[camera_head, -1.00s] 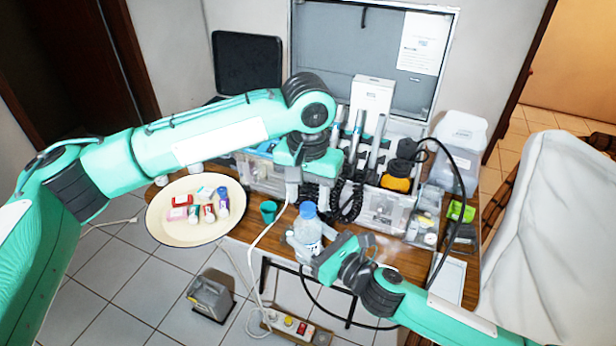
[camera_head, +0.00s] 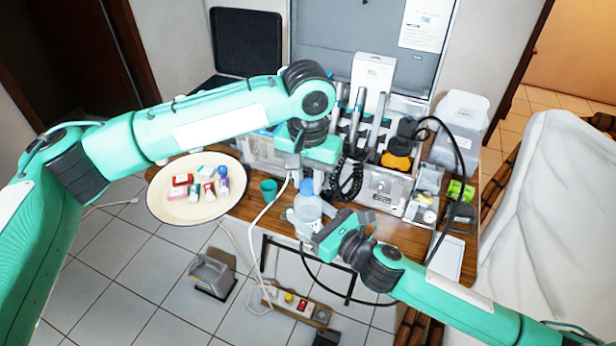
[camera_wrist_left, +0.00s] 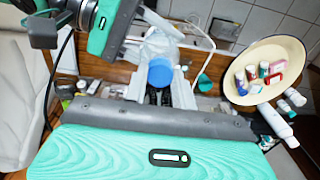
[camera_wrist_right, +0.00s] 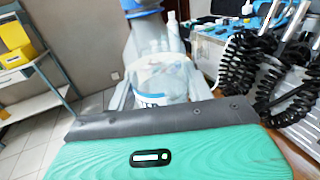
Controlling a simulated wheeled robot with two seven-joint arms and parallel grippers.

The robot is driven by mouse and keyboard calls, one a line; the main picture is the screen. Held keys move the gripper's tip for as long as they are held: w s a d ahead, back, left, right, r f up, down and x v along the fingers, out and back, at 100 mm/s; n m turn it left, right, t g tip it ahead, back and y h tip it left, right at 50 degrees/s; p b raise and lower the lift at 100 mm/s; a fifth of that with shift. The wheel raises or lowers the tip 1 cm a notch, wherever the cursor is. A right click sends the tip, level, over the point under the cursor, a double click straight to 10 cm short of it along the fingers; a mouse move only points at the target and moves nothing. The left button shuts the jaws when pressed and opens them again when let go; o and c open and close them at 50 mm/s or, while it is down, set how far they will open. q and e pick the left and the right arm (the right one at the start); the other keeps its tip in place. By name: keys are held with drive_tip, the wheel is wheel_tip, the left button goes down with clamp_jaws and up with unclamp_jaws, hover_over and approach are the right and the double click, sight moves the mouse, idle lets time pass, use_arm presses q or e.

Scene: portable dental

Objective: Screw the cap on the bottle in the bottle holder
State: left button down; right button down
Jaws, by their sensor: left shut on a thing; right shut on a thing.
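The clear bottle (camera_head: 307,210) stands upright near the table's front edge and has a label. Its blue cap (camera_head: 307,187) is at the neck, and it also shows in the left wrist view (camera_wrist_left: 161,72). I cannot tell how tightly the cap sits. My left gripper (camera_head: 306,176) points down from above, shut on the cap. My right gripper (camera_head: 318,232) reaches in from the right, shut on the bottle body. The right wrist view shows the bottle (camera_wrist_right: 160,80) between its pale fingers. I cannot make out the bottle holder.
A cream plate (camera_head: 165,207) with several small packs and tubes is at the left. A teal cup (camera_head: 268,189) stands just left of the bottle. Behind are handpieces with black coiled hoses (camera_head: 352,175). A white cable (camera_head: 262,213) hangs over the front edge.

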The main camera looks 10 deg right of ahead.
use_arm(q)
drive_tip(key=m, duration=1.1)
drive_tip(key=c, duration=1.1)
unclamp_jaws()
drive_tip(key=shift+c, duration=0.2)
drive_tip(key=shift+r, duration=2.3)
drive_tip(key=shift+c, duration=0.3)
